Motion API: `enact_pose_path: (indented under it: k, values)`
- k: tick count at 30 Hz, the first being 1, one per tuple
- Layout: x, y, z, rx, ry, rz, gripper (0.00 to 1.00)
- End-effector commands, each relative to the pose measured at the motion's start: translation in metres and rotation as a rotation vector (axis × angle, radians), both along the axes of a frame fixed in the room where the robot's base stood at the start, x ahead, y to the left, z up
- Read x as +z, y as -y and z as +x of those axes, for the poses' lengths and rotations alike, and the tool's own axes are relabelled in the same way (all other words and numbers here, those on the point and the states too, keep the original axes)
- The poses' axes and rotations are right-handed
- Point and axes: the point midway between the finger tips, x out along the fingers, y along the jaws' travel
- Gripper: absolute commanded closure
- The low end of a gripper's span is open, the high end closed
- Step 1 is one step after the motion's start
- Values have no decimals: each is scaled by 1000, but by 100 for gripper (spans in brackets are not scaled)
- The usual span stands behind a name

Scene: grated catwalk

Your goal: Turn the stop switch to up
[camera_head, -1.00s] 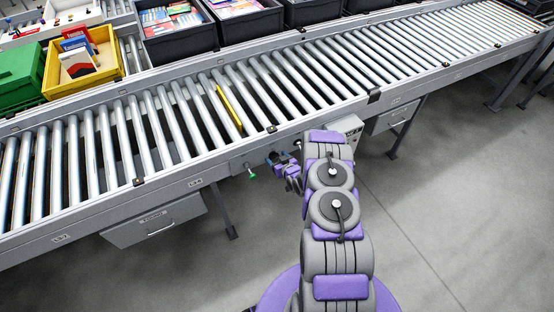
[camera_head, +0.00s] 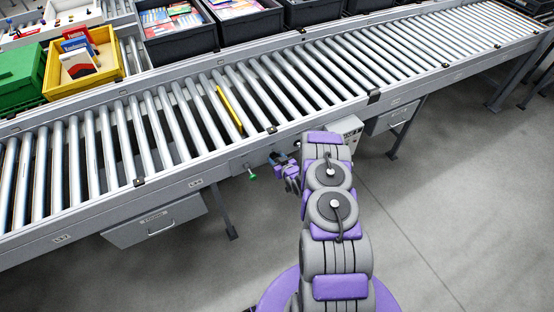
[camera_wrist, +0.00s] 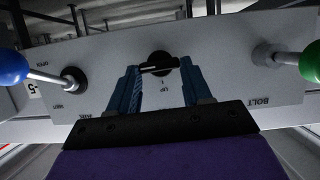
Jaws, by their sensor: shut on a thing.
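The stop switch (camera_wrist: 160,64) is a black rotary knob on a grey panel, near the top middle of the wrist view. Its bar lies nearly crosswise between my fingers, with a pale line on its left part. An "UP" label is printed just below it in that view. My gripper (camera_wrist: 161,72) has its two blue fingers on either side of the knob and is shut on it. In the head view my gripper (camera_head: 284,163) is at the conveyor's front side; the switch cannot be made out there.
A green-tipped knob (camera_wrist: 311,62) near "BOLT" and a blue-tipped knob (camera_wrist: 12,66) near "OPEN" stick out on either side of my gripper. The green knob also shows in the head view (camera_head: 251,172). A roller conveyor (camera_head: 100,150) runs behind. Floor is clear at the right.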

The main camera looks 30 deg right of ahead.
Motion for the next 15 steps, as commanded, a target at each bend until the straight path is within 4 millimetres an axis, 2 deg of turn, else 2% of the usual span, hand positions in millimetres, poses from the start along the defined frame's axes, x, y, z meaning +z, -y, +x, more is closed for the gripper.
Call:
enact_pose_path:
  k: [8, 15]
  values:
    - [5, -4, 1, 0, 9, -170, 82]
    - [3, -8, 0, 2, 13, -392, 82]
